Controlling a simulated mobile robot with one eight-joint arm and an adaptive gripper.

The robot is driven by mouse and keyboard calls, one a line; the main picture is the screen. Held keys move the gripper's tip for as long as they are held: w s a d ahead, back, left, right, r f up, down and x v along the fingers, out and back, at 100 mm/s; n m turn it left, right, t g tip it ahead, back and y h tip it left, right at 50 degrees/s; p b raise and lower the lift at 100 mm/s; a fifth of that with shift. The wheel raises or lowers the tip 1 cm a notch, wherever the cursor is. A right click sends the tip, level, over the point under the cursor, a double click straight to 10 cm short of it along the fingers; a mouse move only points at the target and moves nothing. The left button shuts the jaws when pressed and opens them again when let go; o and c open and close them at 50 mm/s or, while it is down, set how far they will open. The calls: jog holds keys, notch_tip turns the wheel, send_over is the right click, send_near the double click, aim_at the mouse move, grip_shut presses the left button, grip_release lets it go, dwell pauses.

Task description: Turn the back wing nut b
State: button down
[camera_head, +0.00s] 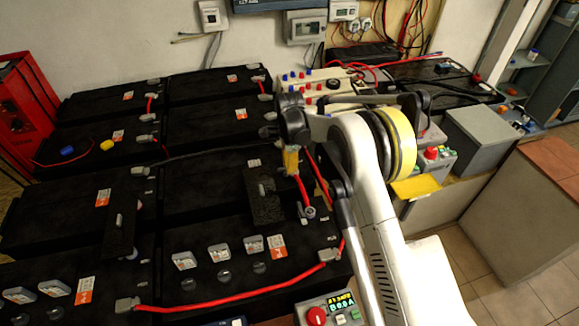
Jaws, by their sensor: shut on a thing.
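My gripper (290,162) points down over the middle of the battery bank, beside a dark bracket (264,205). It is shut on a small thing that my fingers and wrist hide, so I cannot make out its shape. A yellow piece shows at its lower end. A small grey fitting (263,188), perhaps a wing nut, stands on the bracket, left of my gripper. A similar bracket (120,240) with a grey fitting (119,220) lies on the left. I cannot tell from this view which fitting is the back wing nut b.
Black batteries (205,185) with red cables (230,304) fill the bench. A ring lug (310,212) lies close to my gripper. A red cabinet (22,110) stands left, a grey box (485,135) right. A control box (328,312) is in front.

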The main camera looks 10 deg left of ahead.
jog(key=shift+n, duration=0.3)
jog(key=n, duration=0.3)
jog(key=shift+w+a+n, duration=0.15)
jog(key=shift+w+n, duration=0.05)
jog(key=shift+n, duration=0.1)
jog(key=n, duration=0.4)
jog(key=shift+w+a, duration=0.1)
jog(key=shift+a, duration=0.1)
jog(key=n, duration=0.5)
jog(key=shift+a+p, duration=0.25)
jog(key=shift+p, duration=0.05)
jog(key=n, duration=0.4)
jog(key=shift+a+n, duration=0.25)
jog(key=shift+n, duration=0.05)
jog(key=c, duration=1.5)
grip_release()
